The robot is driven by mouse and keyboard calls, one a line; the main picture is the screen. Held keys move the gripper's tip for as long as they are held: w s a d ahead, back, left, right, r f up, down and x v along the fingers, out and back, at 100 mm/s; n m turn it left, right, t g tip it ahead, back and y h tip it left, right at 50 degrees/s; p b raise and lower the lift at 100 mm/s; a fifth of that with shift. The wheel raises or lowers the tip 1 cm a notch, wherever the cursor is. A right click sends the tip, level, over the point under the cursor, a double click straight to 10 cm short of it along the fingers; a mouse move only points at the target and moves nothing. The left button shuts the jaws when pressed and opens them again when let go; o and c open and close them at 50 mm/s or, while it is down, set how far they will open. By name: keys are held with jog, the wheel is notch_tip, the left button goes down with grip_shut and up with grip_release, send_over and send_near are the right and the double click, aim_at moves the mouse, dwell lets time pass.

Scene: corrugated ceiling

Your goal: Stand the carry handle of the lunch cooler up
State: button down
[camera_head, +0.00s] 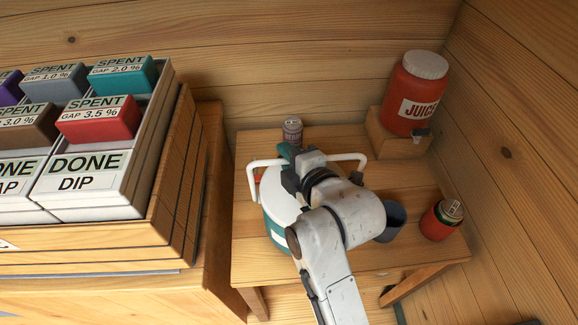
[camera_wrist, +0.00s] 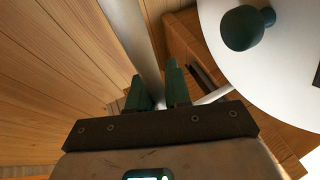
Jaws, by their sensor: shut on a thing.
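The lunch cooler (camera_head: 275,229) stands on the small wooden table, with a teal body and a round white lid (camera_head: 282,190). The lid also shows at the right of the wrist view (camera_wrist: 285,75), with a dark green knob (camera_wrist: 240,28). The white carry handle (camera_head: 265,163) shows as a bar behind the lid in the head view, its ends bent toward the cooler. Its exact tilt is hard to judge. My gripper (camera_head: 298,157) is shut on the middle of the bar. In the wrist view the handle (camera_wrist: 133,40) runs between the green fingers. My arm hides the cooler's right side.
A patterned can (camera_head: 292,131) stands close behind the handle. A red juice jug (camera_head: 415,92) sits on a wooden block at back right. A dark cup (camera_head: 393,220) and a red can (camera_head: 438,222) stand right of the cooler. A box rack (camera_head: 170,190) is at left.

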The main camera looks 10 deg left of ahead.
jog(key=shift+w+f, duration=0.15)
jog(key=shift+f, duration=0.25)
jog(key=c, duration=1.1)
grip_release()
jog(key=shift+c, duration=0.2)
jog(key=shift+r, duration=0.1)
jog(key=b+v, duration=0.1)
jog(key=v, duration=0.9)
jog(key=shift+s+d+b, duration=0.25)
jog(key=shift+s+b, duration=0.05)
jog(key=shift+r, duration=0.1)
